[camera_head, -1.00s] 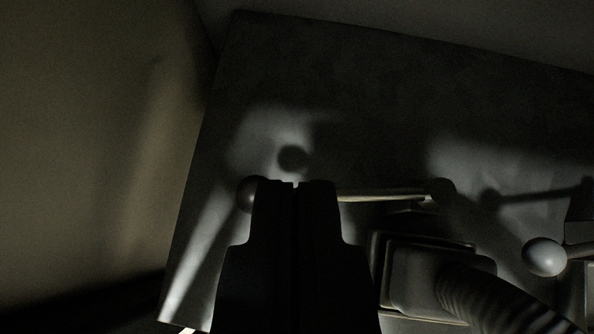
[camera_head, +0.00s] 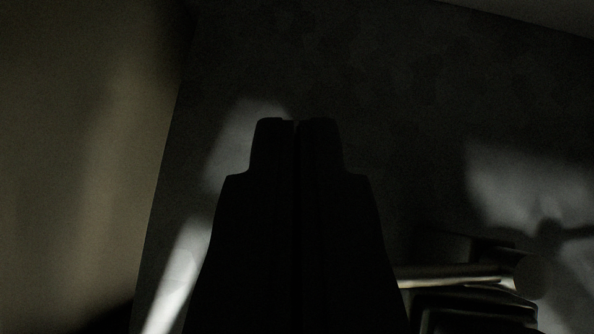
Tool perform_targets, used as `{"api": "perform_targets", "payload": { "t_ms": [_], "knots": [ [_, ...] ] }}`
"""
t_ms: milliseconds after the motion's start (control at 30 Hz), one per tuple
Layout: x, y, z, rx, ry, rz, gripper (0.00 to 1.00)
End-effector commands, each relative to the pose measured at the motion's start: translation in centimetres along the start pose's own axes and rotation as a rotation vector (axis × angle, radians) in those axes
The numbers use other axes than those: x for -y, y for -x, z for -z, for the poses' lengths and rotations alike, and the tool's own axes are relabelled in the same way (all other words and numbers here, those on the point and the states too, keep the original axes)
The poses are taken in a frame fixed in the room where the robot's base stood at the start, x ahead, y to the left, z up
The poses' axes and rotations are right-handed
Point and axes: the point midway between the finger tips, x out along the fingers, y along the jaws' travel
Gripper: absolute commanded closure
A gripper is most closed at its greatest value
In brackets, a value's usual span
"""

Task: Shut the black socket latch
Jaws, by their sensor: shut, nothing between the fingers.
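My gripper (camera_head: 297,122) is a black silhouette in the lower middle of the picture, with its fingers shut and nothing between them. A pale lever rod (camera_head: 455,276), which looks like part of the socket latch, runs out to the right from behind my gripper. Its left end and any knob there are hidden behind my gripper. The dark socket (camera_head: 475,310) sits just below the rod at the lower right, and the bottom edge of the picture cuts it off. I cannot tell whether my gripper touches the lever.
A dark grey panel (camera_head: 380,90) fills the middle and is bare above my gripper. A tan wall (camera_head: 75,150) stands on the left. Bright light patches and a lever-shaped shadow lie on the panel. The picture is very dark.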

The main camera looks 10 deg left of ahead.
Motion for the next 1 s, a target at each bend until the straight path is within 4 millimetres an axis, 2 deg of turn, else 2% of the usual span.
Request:
{"api": "perform_targets", "payload": {
  "t_ms": [200, 700, 1000],
  "knots": [
    [0.0, -1.6, 0.0, 0.0, 0.0, 0.0, 1.0],
    [-0.1, 0.2, -3.5, 0.003, -0.002, -0.001, 1.0],
    [-0.1, 0.3, -3.7, 0.0, -0.001, -0.002, 1.0]
  ]
}}
